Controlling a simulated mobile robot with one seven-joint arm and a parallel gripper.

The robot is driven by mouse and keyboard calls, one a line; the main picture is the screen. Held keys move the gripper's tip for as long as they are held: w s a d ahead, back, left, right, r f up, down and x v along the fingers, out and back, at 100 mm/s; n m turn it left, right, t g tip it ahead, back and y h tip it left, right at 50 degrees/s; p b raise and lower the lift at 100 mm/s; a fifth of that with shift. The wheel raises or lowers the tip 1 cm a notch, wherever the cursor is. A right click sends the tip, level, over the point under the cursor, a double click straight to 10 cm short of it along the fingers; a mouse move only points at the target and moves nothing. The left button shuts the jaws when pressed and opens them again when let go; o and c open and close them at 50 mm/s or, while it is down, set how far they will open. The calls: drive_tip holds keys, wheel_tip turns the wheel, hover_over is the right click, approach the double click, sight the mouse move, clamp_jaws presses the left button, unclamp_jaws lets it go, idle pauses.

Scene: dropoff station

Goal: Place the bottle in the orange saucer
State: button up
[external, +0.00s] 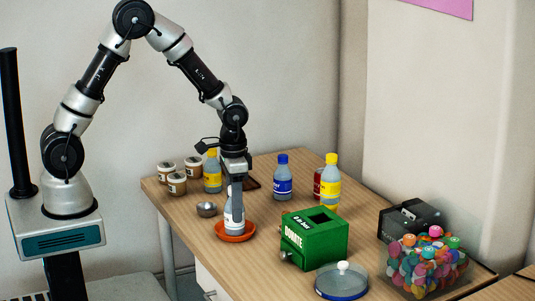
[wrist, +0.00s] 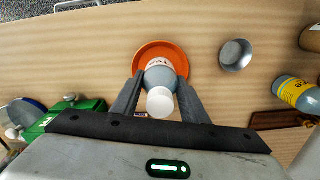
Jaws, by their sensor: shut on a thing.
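A bottle with a white cap (wrist: 161,101) and a pale label stands between my fingers in the wrist view. In the external view the bottle (external: 234,222) is upright at the orange saucer (external: 236,237), over its middle. I cannot tell whether its base touches the saucer. The saucer also shows in the wrist view (wrist: 142,54), behind the bottle. My gripper (wrist: 160,97) is shut on the bottle, one finger on each side; it points down in the external view (external: 234,205). The fingers hide part of the bottle.
A small metal bowl (external: 207,209) is left of the saucer. A green donation box (external: 315,238) stands to its right. Several bottles, including a blue one (external: 283,178), and jars (external: 177,184) stand behind. A lidded dish (external: 341,282) is at the front right.

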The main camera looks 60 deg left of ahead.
drive_tip(key=shift+f, duration=0.1)
drive_tip(key=o, duration=1)
drive_tip(key=shift+o, duration=0.2)
